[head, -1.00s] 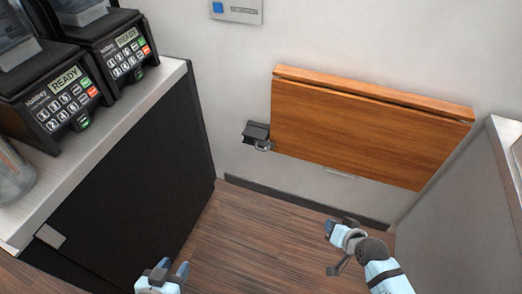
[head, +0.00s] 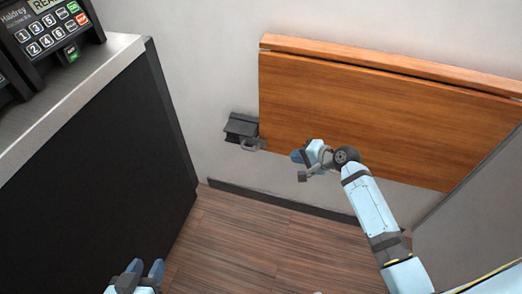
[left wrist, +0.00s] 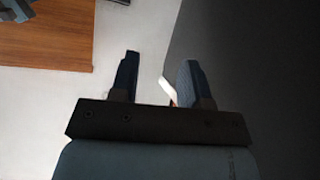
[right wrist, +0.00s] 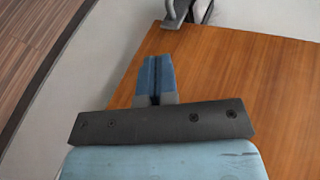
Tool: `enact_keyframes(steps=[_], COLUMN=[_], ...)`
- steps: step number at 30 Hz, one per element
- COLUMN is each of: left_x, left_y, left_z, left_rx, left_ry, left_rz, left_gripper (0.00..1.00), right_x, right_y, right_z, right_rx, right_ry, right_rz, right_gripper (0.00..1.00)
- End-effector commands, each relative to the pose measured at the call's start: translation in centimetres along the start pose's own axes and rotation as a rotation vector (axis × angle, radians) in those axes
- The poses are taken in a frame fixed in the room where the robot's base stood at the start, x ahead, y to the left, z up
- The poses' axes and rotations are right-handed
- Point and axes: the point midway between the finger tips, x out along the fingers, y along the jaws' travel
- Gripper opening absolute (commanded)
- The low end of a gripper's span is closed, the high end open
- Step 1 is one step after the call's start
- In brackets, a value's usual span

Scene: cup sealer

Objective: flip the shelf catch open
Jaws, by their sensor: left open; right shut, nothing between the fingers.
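The shelf (head: 385,115) is a wooden panel folded flat against the wall. The shelf catch (head: 243,130) is a dark bracket with a grey metal loop at the panel's lower left corner. It also shows at the top of the right wrist view (right wrist: 185,10), partly cut off. My right gripper (head: 296,156) is shut and empty, in front of the shelf's lower edge, to the right of the catch and apart from it. In the right wrist view its fingers (right wrist: 157,62) point toward the catch. My left gripper (head: 147,268) is open and empty, low at the bottom edge of the head view.
A dark counter cabinet (head: 90,160) with a light top and a keypad machine (head: 48,30) stands on the left. A light side panel (head: 480,205) is at the right. The wood floor (head: 235,235) between them is clear.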

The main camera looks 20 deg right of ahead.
Motion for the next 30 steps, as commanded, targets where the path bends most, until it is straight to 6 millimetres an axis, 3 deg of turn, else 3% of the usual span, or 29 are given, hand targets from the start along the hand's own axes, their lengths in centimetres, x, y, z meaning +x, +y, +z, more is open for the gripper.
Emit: enact_keyframes(steps=[7,11,14,24,30], left_x=[0.0,0.2,0.4,0.6,0.2], left_y=[0.0,0.1,0.3,2.3,3.2], left_z=[0.0,-0.2,-0.5,-5.2,-7.3], left_rx=[0.0,-0.002,-0.005,-0.023,-0.036], left_ry=[0.002,0.018,0.043,0.269,0.368], left_rz=[0.0,0.005,0.013,0.083,0.117], left_gripper=[0.43,0.43,0.43,0.43,0.43], right_x=[0.1,1.2,2.9,10.2,12.9], right_y=[0.0,0.0,0.1,0.2,-0.7], right_z=[0.0,0.0,0.0,0.0,0.0], right_rx=[-0.002,-0.001,-0.001,-0.001,-0.002], right_ry=[0.001,0.001,0.001,0.0,0.001], right_rz=[0.0,-0.002,-0.003,-0.002,-0.001], right_gripper=[0.0,0.0,0.0,0.0,0.0])
